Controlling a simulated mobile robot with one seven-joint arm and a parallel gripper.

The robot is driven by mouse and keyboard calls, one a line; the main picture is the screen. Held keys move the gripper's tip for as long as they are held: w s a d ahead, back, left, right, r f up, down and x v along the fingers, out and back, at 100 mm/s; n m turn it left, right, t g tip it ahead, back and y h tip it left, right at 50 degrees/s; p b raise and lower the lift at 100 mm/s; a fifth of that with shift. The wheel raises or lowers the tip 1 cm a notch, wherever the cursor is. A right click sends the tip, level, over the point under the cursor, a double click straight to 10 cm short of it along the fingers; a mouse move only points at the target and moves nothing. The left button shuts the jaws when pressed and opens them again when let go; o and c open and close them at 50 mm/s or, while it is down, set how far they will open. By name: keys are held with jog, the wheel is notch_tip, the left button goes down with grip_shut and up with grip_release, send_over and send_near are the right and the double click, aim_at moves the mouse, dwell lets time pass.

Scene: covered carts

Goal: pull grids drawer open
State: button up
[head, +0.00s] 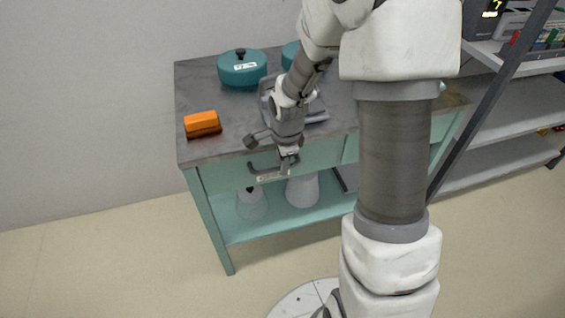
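The cart (213,209) is teal with a grey top and stands against the wall. Its drawer front (322,153) is a teal panel just under the top, and it looks closed or nearly so. A dark handle with a pale label (271,178) shows low on the left part of the front; the label is too small to read. My gripper (288,160) reaches down over the front edge, at or very close to the handle. I cannot tell whether its fingers touch or grip the handle. My arm hides the right part of the cart.
On the cart top are an orange block (202,124), a teal lidded pot (241,67) and another teal pot (289,54) partly hidden. Pale cone-shaped things (303,190) stand on the lower shelf. A grey shelving rack (510,115) is at right.

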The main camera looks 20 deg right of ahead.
grip_shut()
dwell(1.3)
